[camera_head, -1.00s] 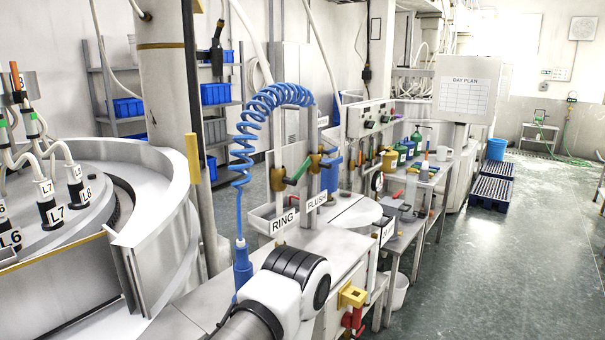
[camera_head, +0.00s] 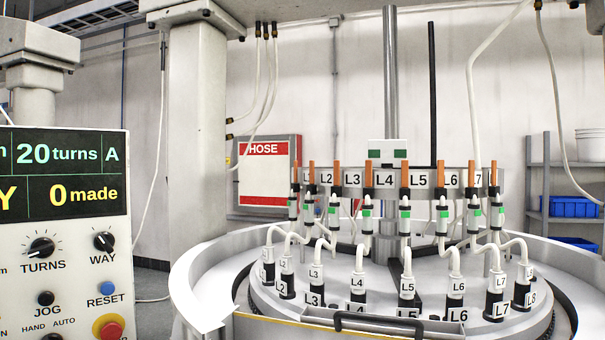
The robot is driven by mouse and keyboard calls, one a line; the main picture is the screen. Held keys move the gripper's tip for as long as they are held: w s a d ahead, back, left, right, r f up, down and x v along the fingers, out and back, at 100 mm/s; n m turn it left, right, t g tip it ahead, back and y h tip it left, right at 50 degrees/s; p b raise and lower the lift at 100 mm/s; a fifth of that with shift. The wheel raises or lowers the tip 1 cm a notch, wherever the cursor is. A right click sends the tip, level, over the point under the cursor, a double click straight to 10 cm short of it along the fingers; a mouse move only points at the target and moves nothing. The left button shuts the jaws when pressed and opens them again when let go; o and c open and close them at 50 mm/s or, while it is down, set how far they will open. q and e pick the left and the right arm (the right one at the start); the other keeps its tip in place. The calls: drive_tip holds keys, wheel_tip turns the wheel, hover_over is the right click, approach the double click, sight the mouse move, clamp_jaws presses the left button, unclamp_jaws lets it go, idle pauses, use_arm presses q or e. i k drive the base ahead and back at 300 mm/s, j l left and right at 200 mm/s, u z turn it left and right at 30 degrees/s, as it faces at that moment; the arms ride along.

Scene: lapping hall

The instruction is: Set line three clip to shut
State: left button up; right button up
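A white hose leads down to the black-based L3 fitting (camera_head: 315,284) on the round plate. Neither of my grippers is in view.
The round machine's pale rim (camera_head: 205,285) curves around the plate. A control panel (camera_head: 65,230) with a display stands close at the left. A thick pale column (camera_head: 197,130) is behind it. A red and white HOSE box (camera_head: 268,175) hangs on the back wall. Shelves (camera_head: 575,180) are at right.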

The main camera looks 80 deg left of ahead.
sight(337, 173)
drive_tip(key=u, duration=2.55)
